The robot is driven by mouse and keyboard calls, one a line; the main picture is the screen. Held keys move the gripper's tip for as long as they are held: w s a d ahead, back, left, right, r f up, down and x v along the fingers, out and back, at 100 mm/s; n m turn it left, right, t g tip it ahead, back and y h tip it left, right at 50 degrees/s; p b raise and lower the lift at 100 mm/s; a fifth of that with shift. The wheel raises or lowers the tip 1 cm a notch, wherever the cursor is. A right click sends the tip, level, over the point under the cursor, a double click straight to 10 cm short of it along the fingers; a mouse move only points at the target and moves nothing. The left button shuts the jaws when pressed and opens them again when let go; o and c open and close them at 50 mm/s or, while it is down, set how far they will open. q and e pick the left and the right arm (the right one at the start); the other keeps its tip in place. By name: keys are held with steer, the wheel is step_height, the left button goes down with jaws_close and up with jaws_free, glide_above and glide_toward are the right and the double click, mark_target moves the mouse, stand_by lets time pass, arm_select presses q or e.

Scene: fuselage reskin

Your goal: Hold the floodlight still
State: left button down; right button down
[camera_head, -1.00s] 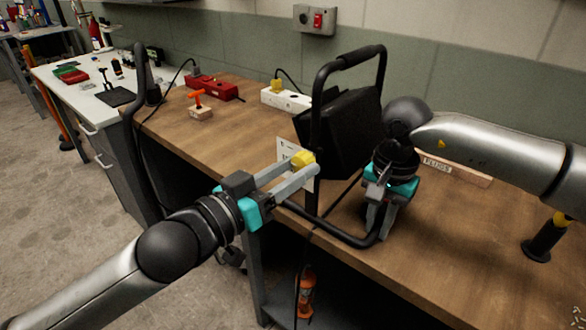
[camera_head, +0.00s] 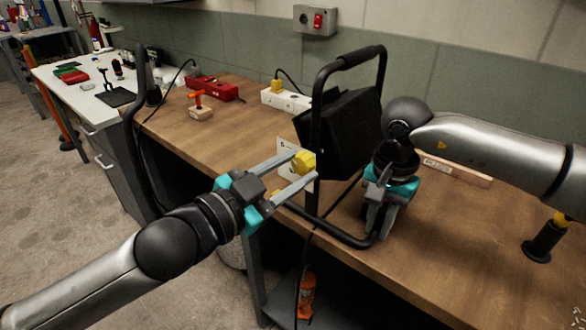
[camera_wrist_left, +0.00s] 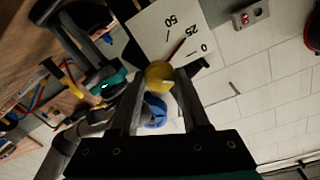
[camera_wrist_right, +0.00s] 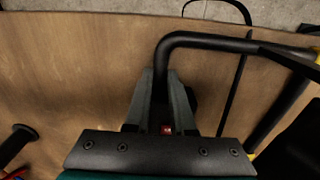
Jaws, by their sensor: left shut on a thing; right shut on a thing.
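The floodlight (camera_head: 345,130) stands on the workbench, with a black lamp body and a black tube frame. A yellow knob (camera_head: 303,162) sits in front of a white dial plate (camera_head: 287,158); the left wrist view shows its numbers 0, 25 and 50. My left gripper (camera_head: 302,168) is shut on the yellow knob, which shows between its fingertips in the left wrist view (camera_wrist_left: 159,75). My right gripper (camera_head: 377,226) is shut on the frame's lower tube near its bend. The right wrist view shows the black tube (camera_wrist_right: 205,40) running between its fingers.
Behind are a white power strip (camera_head: 285,99), a red case (camera_head: 212,88) and an orange-handled tool on a wooden block (camera_head: 200,112). A black upright handle (camera_head: 543,240) stands at right.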

arm_select(q)
steer(key=m, duration=0.9)
steer(key=shift+m+y, duration=0.3)
steer(key=shift+m, duration=0.4)
steer(key=shift+c, duration=1.9)
jaws_free()
steer(key=v, duration=0.7)
steer(key=shift+s+a, duration=0.15)
steer(key=shift+s, duration=0.1)
arm_select(e)
steer(key=c, duration=0.7)
jaws_free()
